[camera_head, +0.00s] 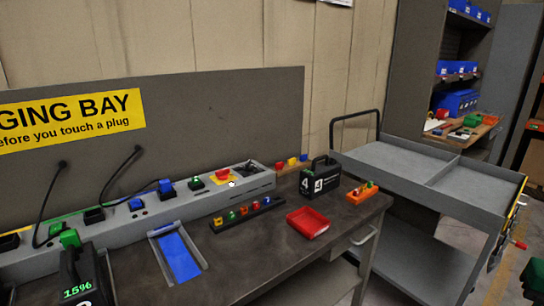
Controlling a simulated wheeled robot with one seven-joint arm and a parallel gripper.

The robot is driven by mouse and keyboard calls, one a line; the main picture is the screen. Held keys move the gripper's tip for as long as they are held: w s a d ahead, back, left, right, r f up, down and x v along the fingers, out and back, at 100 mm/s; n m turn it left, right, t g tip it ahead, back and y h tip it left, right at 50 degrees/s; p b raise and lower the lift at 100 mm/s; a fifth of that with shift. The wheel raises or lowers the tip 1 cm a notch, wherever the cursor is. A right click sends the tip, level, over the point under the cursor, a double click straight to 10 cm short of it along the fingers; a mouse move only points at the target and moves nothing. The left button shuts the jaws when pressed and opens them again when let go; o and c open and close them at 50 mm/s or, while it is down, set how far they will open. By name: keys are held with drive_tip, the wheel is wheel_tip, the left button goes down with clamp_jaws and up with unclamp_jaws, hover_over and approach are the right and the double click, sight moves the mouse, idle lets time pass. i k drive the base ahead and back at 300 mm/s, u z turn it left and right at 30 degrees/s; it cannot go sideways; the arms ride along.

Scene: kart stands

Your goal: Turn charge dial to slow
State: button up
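A long grey charging console (150,217) runs along the back of the dark bench. A dark round fitting (249,169) sits near its right end and may be the charge dial. It is too small for me to read its marks or setting. A red mushroom button (222,173) on a yellow plate is just left of it. A green button (195,183) and a blue connector (165,186) are further left on the console. My gripper is not in view.
A black battery marked 4 (320,180), a red tray (308,222) and a rack of coloured pieces (246,214) stand on the bench. A battery reading 15% (78,291) is at lower left. A grey cart (410,168) stands at right.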

sight(247, 168)
drive_tip(key=u, duration=0.2)
drive_tip(key=i, duration=0.9)
drive_tip(key=u, duration=0.6)
